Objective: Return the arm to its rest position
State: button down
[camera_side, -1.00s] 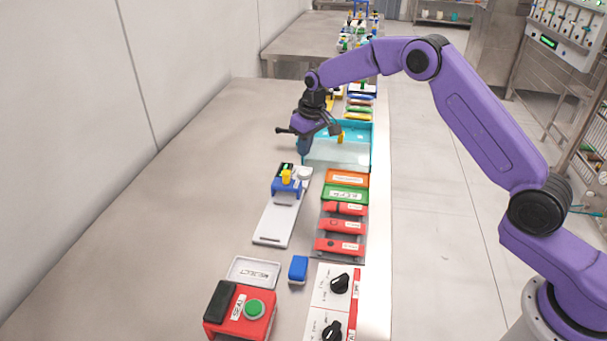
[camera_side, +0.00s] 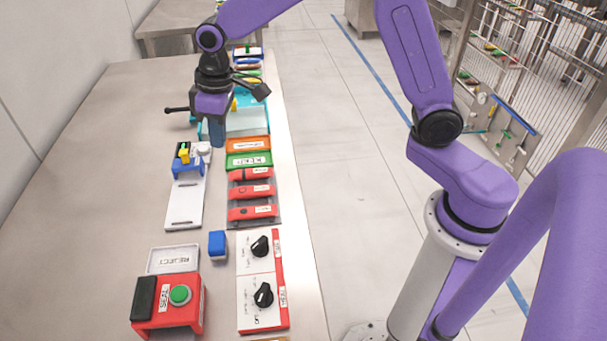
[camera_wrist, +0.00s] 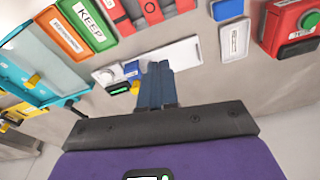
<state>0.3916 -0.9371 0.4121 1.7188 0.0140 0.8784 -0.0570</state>
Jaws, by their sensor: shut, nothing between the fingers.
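My gripper (camera_side: 217,136) hangs over the steel bench with its dark blue fingers pointing down and shut, nothing between them. In the side view it is in front of the turquoise tray's (camera_side: 247,123) left part, just right of a blue and yellow fixture (camera_side: 187,164) on a white plate (camera_side: 185,205). In the wrist view the closed fingers (camera_wrist: 155,78) overlap the fixture and the white plate (camera_wrist: 180,52). The fingertips look apart from everything, though their exact height is hard to tell.
An orange label tray (camera_side: 249,144), a green KEEP tray (camera_side: 249,160) and red blocks line the bench's right side. A REJECT tray (camera_side: 173,259), blue block (camera_side: 217,244), red button box (camera_side: 167,304) and knob panel (camera_side: 262,281) are nearer. The bench's left side is clear.

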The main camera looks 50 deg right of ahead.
jog(key=s+d+n, duration=0.3)
jog(key=s+d, duration=0.2)
jog(key=s, duration=1)
jog(key=s+d+r+n+g, duration=0.1)
jog(key=s+d, duration=0.5)
jog(key=s, duration=1)
jog(key=shift+n+h, duration=0.3)
jog(key=shift+n, duration=0.6)
